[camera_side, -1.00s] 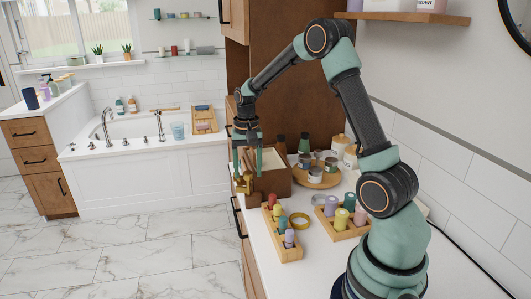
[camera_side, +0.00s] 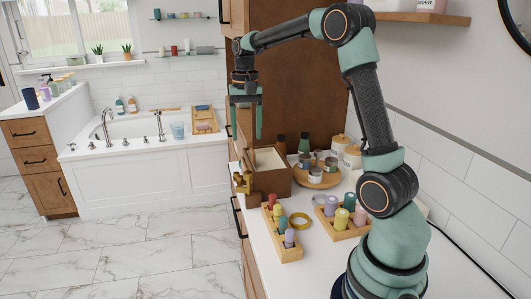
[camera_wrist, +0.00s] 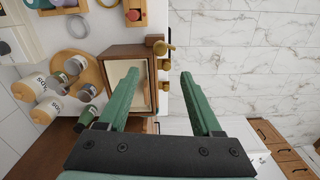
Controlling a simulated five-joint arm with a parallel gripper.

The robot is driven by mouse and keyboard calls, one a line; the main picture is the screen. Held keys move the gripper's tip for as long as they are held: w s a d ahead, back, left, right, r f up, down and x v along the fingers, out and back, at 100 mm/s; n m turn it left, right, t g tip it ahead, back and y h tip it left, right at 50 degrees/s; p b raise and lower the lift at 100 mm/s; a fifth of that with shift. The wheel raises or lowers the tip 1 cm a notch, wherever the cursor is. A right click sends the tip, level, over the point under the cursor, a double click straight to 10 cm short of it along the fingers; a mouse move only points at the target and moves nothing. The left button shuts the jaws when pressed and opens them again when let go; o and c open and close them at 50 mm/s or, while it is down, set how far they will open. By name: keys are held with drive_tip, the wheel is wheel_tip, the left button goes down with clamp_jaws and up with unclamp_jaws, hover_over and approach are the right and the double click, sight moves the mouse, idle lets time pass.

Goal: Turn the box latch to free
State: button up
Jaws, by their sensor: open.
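The brown wooden box (camera_side: 270,181) stands on the white counter, with a pale cream area at its top. It also shows in the wrist view (camera_wrist: 117,50). The brass latch (camera_side: 242,183) is on the box's left side in the side view. In the wrist view the brass latch (camera_wrist: 164,57) shows knob-like parts at the box's edge, and I cannot tell its exact turn.
A round wooden tray (camera_side: 317,181) with jars stands right of the box. A tall brown cabinet (camera_side: 300,80) rises behind. The counter's left edge is close to the latch.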

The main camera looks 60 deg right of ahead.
sight(248, 172)
wheel_tip(248, 172, down, 12)
drive_tip(key=shift+s+a+f, duration=0.1)
idle(0.8)
clamp_jaws()
